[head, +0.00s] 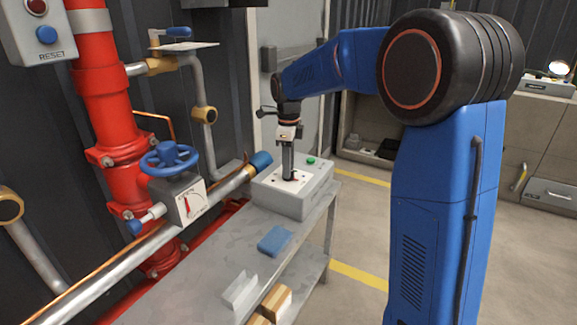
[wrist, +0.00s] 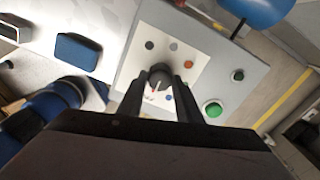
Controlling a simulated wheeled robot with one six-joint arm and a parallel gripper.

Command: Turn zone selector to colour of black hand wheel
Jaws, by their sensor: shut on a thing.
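The zone selector is a dark round knob (wrist: 160,74) on a white plate (wrist: 138,62) with coloured dots around it. A dark grey dot (wrist: 149,45), a greyish dot (wrist: 173,44), an orange dot (wrist: 188,64) and a blue dot (wrist: 168,97) show; my fingers may hide others. A pale pointer mark shows on the knob's near side, towards the bottom of the wrist view. My gripper (wrist: 160,90) is shut on the knob; in the head view my gripper (head: 289,176) points down onto the grey box (head: 312,198). The hand wheel (head: 170,157) on the red pipe looks blue.
A green button (wrist: 213,109) and a dark button (wrist: 237,75) sit beside the plate. A blue block (head: 275,241) lies on the grey bench (head: 210,277). A steel pipe with a blue end (head: 261,160) reaches close behind the box.

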